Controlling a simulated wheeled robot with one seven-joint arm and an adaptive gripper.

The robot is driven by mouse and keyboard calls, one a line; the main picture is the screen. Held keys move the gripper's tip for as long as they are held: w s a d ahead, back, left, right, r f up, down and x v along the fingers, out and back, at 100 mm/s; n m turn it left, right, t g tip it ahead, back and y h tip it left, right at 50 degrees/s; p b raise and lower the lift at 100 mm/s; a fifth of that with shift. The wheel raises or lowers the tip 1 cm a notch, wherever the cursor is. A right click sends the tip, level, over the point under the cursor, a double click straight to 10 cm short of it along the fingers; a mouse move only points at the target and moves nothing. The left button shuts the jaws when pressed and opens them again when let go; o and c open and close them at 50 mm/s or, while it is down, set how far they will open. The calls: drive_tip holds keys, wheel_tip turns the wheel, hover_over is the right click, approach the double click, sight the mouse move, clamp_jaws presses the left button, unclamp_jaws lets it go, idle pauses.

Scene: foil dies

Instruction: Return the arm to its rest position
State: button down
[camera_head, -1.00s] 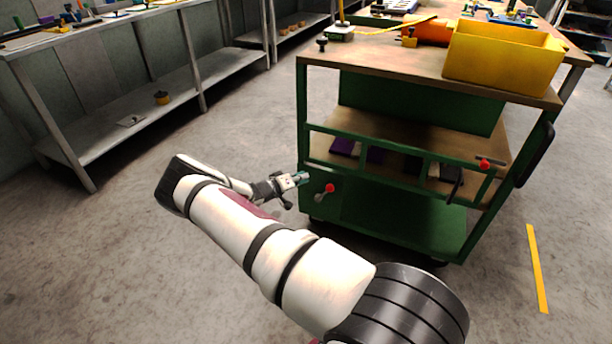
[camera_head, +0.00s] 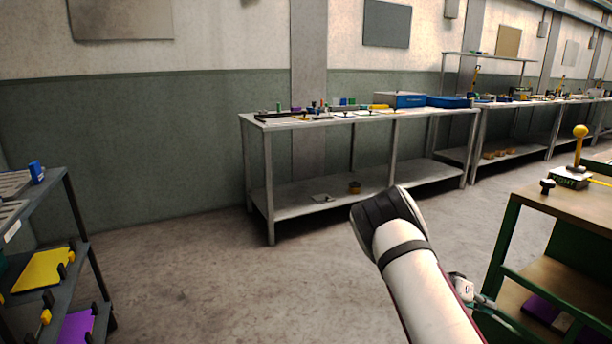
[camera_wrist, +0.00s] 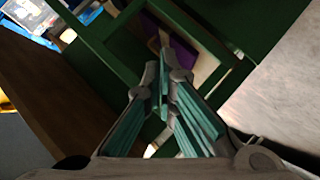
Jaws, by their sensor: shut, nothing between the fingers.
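My arm shows at the lower right of the head view, its white link rising to a dark elbow joint. My gripper (camera_head: 487,303) is small there, low beside the green cart (camera_head: 497,268), and partly cut off from clear sight by the arm. In the wrist view my gripper (camera_wrist: 164,82) is shut and empty, its teal-padded fingers close together. Behind the fingers are the cart's green frame (camera_wrist: 108,48) and a purple item (camera_wrist: 165,40). I cannot tell the exact gap between fingers and frame.
A grey metal bench (camera_head: 330,195) with small items stands along the wall. A dark rack (camera_head: 72,205) with yellow and purple pieces is at the left. The concrete floor (camera_head: 230,275) between rack and arm is clear. A yellow-knobbed stand (camera_head: 577,160) sits on the cart.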

drive_tip(key=s+a+r+n+y, duration=0.1)
drive_tip(key=s+a+r+y, duration=0.3)
drive_tip(key=s+a+r, duration=0.65)
drive_tip(key=s+a+r+n+y, duration=0.1)
drive_tip(key=s+a+r+y, duration=0.3)
drive_tip(key=s+a+r, duration=0.65)
drive_tip(key=s+a+r+n+t+y, duration=0.15)
drive_tip(key=s+a+r+n, duration=0.25)
drive_tip(key=s+a, duration=0.45)
drive_tip(key=s+a+r+n+t+y, duration=0.1)
drive_tip(key=s+a+r+n+y, duration=0.3)
drive_tip(key=s, duration=0.8)
wheel_tip(320, 180, up, 26)
drive_tip(key=t+p, duration=0.3)
drive_tip(key=p, duration=2.2)
drive_tip(key=shift+a+t+h, duration=0.2)
drive_tip(key=shift+t+h, duration=0.15)
